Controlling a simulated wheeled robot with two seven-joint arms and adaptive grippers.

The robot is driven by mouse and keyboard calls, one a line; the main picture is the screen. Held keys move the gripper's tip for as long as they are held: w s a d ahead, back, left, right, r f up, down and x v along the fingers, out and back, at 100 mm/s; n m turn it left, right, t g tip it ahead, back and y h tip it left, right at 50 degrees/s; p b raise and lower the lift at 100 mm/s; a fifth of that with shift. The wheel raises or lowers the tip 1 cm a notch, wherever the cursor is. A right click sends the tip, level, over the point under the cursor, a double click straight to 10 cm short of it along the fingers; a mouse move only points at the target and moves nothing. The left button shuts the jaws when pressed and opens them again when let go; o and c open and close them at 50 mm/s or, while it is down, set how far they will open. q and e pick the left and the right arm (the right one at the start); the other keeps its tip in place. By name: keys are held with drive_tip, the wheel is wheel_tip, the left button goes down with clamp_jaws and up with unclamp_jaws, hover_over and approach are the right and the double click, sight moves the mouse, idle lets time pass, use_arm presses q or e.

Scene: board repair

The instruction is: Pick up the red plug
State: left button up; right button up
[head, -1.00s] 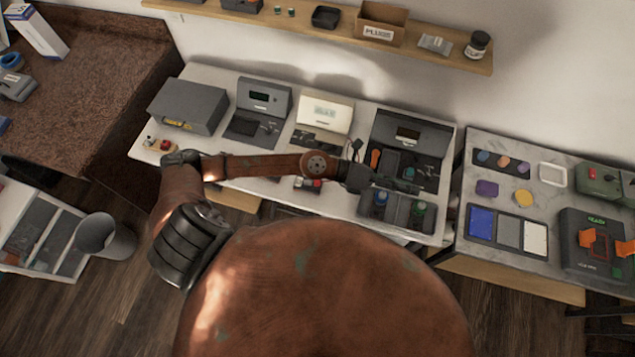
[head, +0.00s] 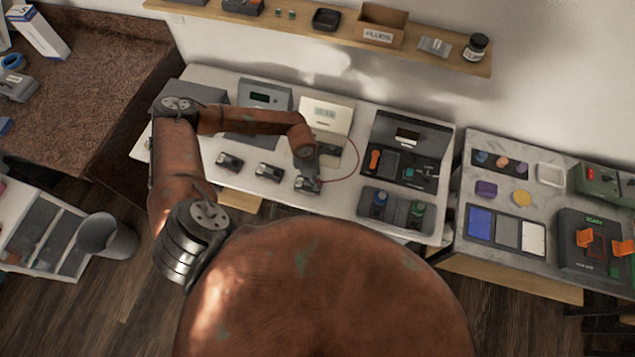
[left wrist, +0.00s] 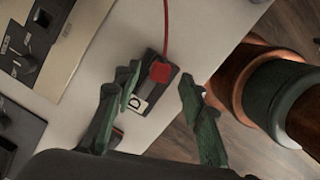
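The red plug (left wrist: 160,72) sits on a small black block (left wrist: 139,105) with a white "D" label in the left wrist view. A red cable (left wrist: 166,30) runs from it towards the top of that view. My left gripper (left wrist: 160,76) is open, with one green finger on each side of the plug and clear gaps between. In the head view my left gripper (head: 308,177) points down over the block at the table's front edge and hides the plug. The red cable (head: 357,158) curves right and up towards a cream meter (head: 326,114). My right gripper is not in view.
Two similar black blocks (head: 230,162) (head: 269,172) stand in a row to the left. A dark open case (head: 412,138) and a tray with blue and green knobs (head: 397,208) stand to the right. The white table's front edge is close to the plug's block.

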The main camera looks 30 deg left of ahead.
use_arm(q)
drive_tip(key=shift+w+d+f, duration=0.15)
drive_tip(key=shift+f, duration=1)
drive_tip(key=shift+c, duration=0.5)
clamp_jaws()
